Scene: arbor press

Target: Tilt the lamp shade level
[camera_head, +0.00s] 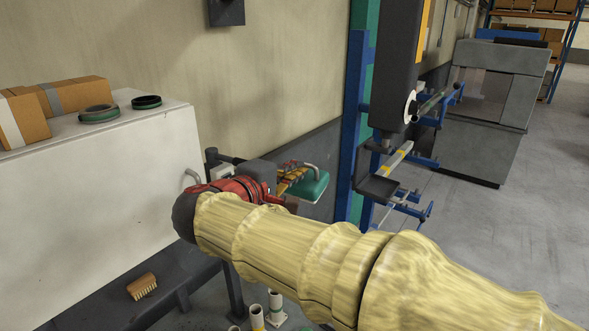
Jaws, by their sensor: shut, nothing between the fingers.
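The lamp shade (309,187) is a green shade just right of the white cabinet, in front of the wall. It looks tilted, but its exact angle is hard to judge. A pale curved piece shows at its top. My gripper (297,176), with orange and yellow on its fingers, points right and overlaps the shade's left side in the view. It is shut with nothing held. I cannot tell whether it touches the shade. My yellow-sleeved arm crosses the foreground and hides what is below and behind it. The lamp's mount is mostly hidden.
A white cabinet (120,150) at left bears cardboard boxes (75,95) and two rings (98,113). A brush (142,286) lies on a dark bench below. The press (398,70) and blue frame (352,130) stand right of the shade. Open floor lies at far right.

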